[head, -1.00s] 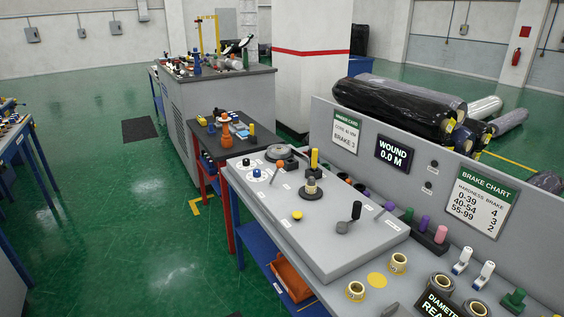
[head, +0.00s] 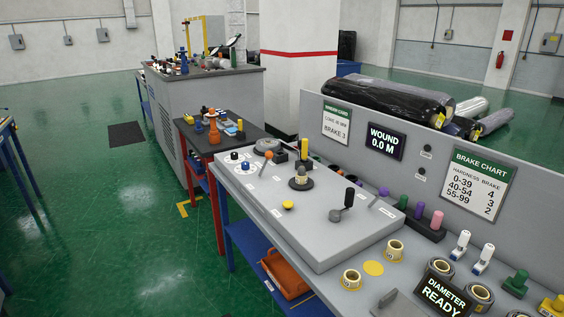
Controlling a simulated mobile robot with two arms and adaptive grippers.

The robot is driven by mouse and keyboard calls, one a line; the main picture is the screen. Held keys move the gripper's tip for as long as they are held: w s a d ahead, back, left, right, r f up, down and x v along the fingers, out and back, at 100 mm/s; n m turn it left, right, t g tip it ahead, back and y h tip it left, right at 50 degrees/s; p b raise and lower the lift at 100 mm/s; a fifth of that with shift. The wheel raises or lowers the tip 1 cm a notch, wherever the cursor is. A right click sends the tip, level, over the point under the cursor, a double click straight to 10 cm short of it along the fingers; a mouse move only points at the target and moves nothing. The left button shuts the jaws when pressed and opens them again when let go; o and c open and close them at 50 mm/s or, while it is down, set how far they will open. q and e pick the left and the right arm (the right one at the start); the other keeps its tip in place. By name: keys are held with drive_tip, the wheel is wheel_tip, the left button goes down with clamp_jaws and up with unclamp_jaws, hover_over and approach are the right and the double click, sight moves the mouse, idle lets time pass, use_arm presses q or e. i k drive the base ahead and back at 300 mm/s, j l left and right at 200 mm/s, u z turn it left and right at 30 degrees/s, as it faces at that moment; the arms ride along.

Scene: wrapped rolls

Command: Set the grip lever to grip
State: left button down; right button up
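A light grey control panel (head: 300,232) on the bench carries several levers and knobs. A black-knobbed lever (head: 349,198) stands upright near its right side. A purple-knobbed lever (head: 382,195) leans up and right at the right edge. An orange-knobbed lever (head: 269,157) is at the far left end, near a round grey disc (head: 267,145). Small labels lie beside the controls, too small to read, so I cannot tell which one is the grip lever or its setting. Neither of my grippers is in view.
A back board holds a WOUND 0.0 M display (head: 385,142) and a brake chart (head: 480,184). Small rolls (head: 351,279) and a DIAMETER READY display (head: 441,293) are at the front right. An orange bin (head: 286,274) sits below. Green floor (head: 110,225) is clear at left.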

sight(269, 154)
drive_tip(key=i+z, duration=0.2)
drive_tip(key=z, duration=0.25)
drive_tip(key=i+j+z, duration=0.15)
drive_tip(key=z, duration=0.3)
drive_tip(key=i+j+z, duration=0.15)
drive_tip(key=i+j, duration=0.3)
drive_tip(key=i+j+z, duration=0.15)
drive_tip(key=i+j, duration=0.25)
drive_tip(key=j, duration=0.25)
